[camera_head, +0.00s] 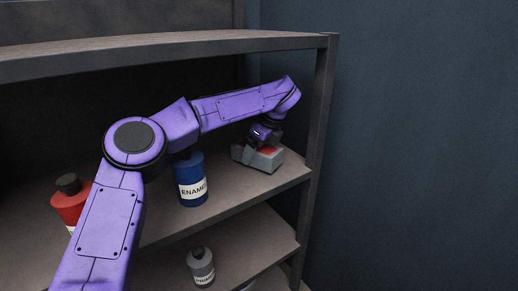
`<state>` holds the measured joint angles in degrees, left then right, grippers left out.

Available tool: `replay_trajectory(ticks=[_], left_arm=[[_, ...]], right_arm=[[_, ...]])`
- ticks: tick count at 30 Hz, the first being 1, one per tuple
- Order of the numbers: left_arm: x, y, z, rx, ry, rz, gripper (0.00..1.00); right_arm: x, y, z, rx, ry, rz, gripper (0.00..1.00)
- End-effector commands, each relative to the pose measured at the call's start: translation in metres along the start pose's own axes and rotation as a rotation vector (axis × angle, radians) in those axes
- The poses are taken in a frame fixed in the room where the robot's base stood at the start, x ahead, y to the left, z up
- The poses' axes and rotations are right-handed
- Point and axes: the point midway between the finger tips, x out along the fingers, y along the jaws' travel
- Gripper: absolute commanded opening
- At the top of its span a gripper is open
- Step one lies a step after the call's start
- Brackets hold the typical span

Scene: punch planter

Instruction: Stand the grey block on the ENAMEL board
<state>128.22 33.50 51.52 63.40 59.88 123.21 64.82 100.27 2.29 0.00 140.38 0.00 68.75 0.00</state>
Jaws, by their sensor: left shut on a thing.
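The grey block (267,161), with a red patch on its top, is at the right end of the middle shelf board (225,212). A blue bottle (190,180) labelled ENAMEL stands on this board, left of the block. My left gripper (257,146) reaches in from above and is shut on the grey block, partly hiding it. The block looks slightly tilted in the picture. I cannot tell whether its underside touches the board. My right gripper is not in view.
A red bottle (70,203) with a dark cap stands at the left, partly behind my arm. A grey bottle (201,266) stands on the lower board (255,238). The top board (180,46) hangs over my forearm, and a post (319,120) rises right of the block.

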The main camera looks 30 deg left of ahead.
Motion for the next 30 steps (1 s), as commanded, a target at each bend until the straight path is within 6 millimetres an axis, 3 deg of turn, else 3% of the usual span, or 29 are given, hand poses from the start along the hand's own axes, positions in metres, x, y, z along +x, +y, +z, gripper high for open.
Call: replay_trajectory(ticks=[1,11,12,23,29,30], left_arm=[[0.009,-0.001,-0.004,-0.002,0.0,-0.005,0.0],[0.01,-0.001,-0.004,-0.002,0.0,-0.005,0.0],[0.011,0.0,-0.005,0.0,0.0,0.0,0.9],[0.004,0.0,-0.004,0.0,-0.001,-0.001,0.9],[-0.044,-0.001,-0.003,-0.002,-0.002,-0.004,0.9],[-0.047,-0.001,-0.013,0.005,-0.003,-0.002,0.9]], right_arm=[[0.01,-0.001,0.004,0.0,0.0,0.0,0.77],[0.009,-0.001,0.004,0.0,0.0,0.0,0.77],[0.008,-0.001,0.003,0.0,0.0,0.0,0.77],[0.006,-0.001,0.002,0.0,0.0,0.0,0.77],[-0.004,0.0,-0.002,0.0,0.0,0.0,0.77],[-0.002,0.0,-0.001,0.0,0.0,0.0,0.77]])
